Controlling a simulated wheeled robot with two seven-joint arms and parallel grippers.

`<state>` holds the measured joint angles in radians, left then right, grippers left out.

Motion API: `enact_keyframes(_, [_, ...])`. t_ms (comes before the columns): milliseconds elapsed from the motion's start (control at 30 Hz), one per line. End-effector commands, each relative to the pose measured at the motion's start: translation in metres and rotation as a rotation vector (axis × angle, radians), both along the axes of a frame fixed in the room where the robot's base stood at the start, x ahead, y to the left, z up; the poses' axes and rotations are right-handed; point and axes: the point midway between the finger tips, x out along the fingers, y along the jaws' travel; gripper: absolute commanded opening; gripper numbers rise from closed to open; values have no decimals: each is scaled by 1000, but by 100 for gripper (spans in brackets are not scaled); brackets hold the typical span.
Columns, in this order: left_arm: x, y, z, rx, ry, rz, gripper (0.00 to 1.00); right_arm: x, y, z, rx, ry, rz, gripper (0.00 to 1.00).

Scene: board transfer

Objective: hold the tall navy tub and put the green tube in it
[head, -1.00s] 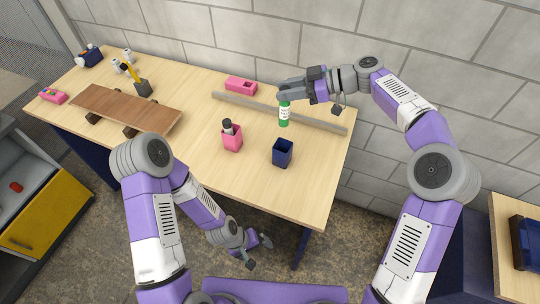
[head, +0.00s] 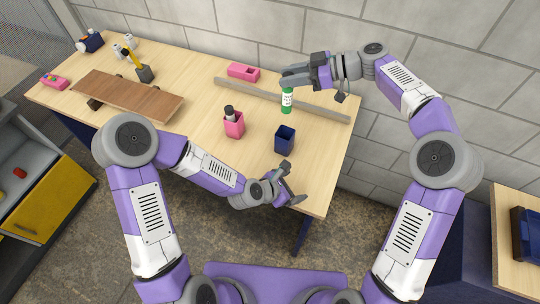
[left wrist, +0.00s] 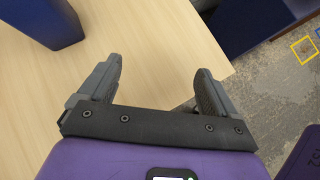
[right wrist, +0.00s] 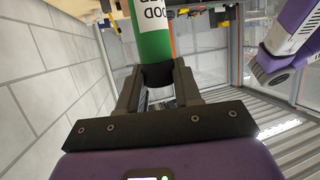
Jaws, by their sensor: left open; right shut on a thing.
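The tall navy tub (head: 284,140) stands upright on the table near its front right part, its open top facing up. It also shows at the top left of the left wrist view (left wrist: 50,22). My left gripper (head: 291,181) is open and empty near the table's front edge, just in front of the tub and apart from it. The green tube (head: 287,101) with a white label hangs upright from my right gripper (head: 284,82), behind the tub and above the table. In the right wrist view the tube (right wrist: 150,45) sits between the closed fingers.
A pink tub (head: 234,128) holding a dark-capped thing stands left of the navy tub. A long grey bar (head: 250,94) lies behind, with a pink block (head: 243,71) beyond it. A brown board (head: 125,97) lies at the left. The table between board and pink tub is clear.

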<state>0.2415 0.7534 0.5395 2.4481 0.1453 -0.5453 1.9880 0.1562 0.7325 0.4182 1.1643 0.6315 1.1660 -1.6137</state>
Motion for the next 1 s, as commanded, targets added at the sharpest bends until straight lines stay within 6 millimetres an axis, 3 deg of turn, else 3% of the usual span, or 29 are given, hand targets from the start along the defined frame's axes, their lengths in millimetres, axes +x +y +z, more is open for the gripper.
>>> enact_keyframes(200, [51,44,19,-141,-124,341,92,0,0,0,1,0,0,0])
enact_keyframes(433, [73,70,36,-252,-204,512,92,0,0,0,1,0,0,0])
enact_keyframes(667, [90,68,34,-273,-217,537,92,0,0,0,1,0,0,0])
enact_keyframes(1000, [143,45,9,-272,-217,535,92,0,0,0,1,0,0,0])
